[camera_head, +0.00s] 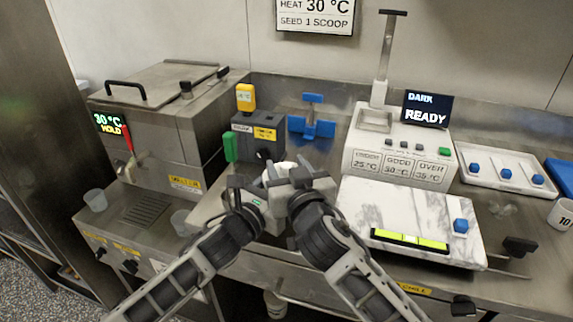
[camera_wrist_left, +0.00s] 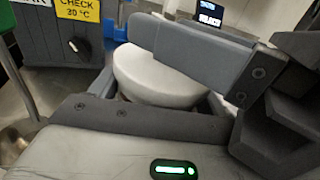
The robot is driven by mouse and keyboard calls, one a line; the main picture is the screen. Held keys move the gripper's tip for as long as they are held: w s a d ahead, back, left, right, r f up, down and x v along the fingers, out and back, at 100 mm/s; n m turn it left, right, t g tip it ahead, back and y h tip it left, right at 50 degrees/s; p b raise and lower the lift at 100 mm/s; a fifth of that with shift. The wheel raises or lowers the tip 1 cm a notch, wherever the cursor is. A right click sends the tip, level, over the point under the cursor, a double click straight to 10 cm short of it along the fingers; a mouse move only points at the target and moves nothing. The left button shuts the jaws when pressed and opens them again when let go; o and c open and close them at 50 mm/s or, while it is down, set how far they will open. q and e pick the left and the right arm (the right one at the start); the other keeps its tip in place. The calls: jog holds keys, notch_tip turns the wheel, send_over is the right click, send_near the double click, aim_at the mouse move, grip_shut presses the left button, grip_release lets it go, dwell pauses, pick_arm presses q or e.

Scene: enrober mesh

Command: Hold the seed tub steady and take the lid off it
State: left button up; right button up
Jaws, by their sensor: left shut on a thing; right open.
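The seed tub shows mainly as its round white lid (camera_head: 283,167), between my two grippers in front of the dark grey box. In the left wrist view the lid (camera_wrist_left: 158,76) is large and sits level, with grey fingers across its near and far sides. Most of the tub body is hidden by the grippers. My left gripper (camera_head: 254,186) is shut on the tub from the left. My right gripper (camera_head: 290,176) is open at the lid's right side, close to it. I cannot tell whether its fingers touch the lid.
A steel melter (camera_head: 165,125) stands at the left, with clear cups (camera_head: 95,200) near it. At the right are a tempering meter (camera_head: 400,145), a marble slab (camera_head: 408,210) and a white tray (camera_head: 505,170).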

jog(key=shift+w+a, duration=0.15)
jog(key=shift+w, duration=0.4)
grip_shut()
jog(key=shift+r, duration=0.15)
dwell(0.5)
jog(key=shift+r, duration=1)
